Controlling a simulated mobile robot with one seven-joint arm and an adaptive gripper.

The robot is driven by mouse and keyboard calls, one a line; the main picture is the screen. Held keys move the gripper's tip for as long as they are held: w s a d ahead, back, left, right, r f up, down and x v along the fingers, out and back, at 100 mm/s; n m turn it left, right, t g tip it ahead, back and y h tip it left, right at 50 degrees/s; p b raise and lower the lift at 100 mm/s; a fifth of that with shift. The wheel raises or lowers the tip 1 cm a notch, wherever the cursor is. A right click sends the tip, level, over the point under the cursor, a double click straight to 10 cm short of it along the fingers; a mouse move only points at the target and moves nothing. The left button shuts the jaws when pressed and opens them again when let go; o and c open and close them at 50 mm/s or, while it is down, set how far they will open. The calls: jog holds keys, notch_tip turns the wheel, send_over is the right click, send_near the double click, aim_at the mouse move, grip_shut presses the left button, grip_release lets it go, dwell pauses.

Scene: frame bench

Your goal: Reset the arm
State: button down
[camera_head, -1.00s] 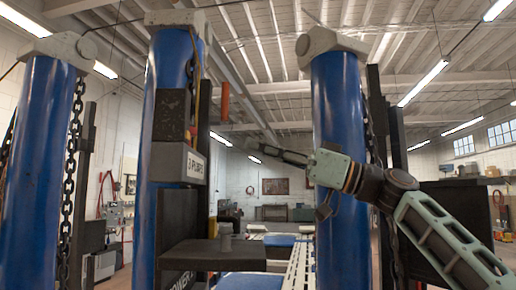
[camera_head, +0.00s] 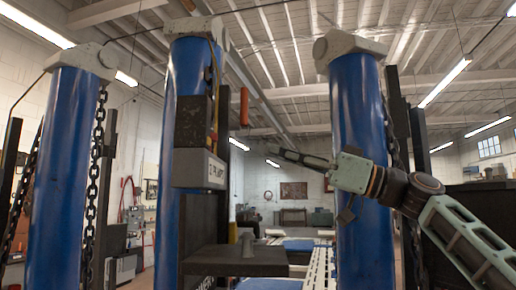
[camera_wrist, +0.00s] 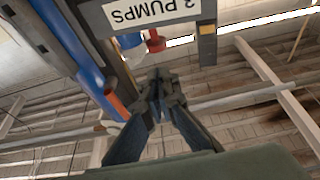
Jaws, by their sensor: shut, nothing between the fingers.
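My gripper (camera_head: 275,152) is at the end of my green and black arm, raised in the air at the right of the head view and pointing left. It is in front of the blue right-hand post, with its tip in the gap between the middle and right posts. In the wrist view my gripper (camera_wrist: 160,84) has its fingertips together with nothing between them. It appears apart from everything around it.
Blue posts stand at left (camera_head: 68,170), middle (camera_head: 192,95) and right (camera_head: 358,120). An orange cylinder (camera_head: 244,106) hangs nearby. Chains hang beside the posts.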

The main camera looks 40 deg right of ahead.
jog(key=shift+a, duration=0.1)
dwell(0.3)
jog(key=s+a+f+g+h, duration=0.1)
jog(key=a+f, duration=0.2)
jog(key=a, duration=0.3)
jog(key=s+a+f+g+h, duration=0.1)
jog(key=a+f, duration=0.2)
jog(key=a, duration=0.4)
jog(key=s+a+f+m+g+h+p, duration=0.1)
jog(key=a+f+g+h, duration=0.1)
jog(key=a+f, duration=0.2)
jog(key=shift+s+a+f, duration=0.1)
jog(key=shift+s+a, duration=0.1)
jog(key=shift+a, duration=1.3)
jog(key=a+f+m+g+h, duration=0.2)
jog(key=a+f+h, duration=0.15)
jog(key=f, duration=0.75)
jog(key=a+f+m+g+h, duration=0.15)
jog(key=a+f, duration=0.25)
jog(key=f, duration=0.6)
jog(key=s+d+f+m+g+h, duration=0.1)
jog(key=s+f+g+h, duration=0.1)
jog(key=f, duration=0.7)
jog(key=s+d+f+m+g+h+p, duration=0.1)
jog(key=s+f+m+g+h, duration=0.1)
jog(key=f, duration=0.7)
jog(key=shift+s+d+f+h, duration=0.25)
jog(key=shift+s+f+h, duration=0.05)
jog(key=shift+f, duration=0.1)
jog(key=shift+d, duration=0.1)
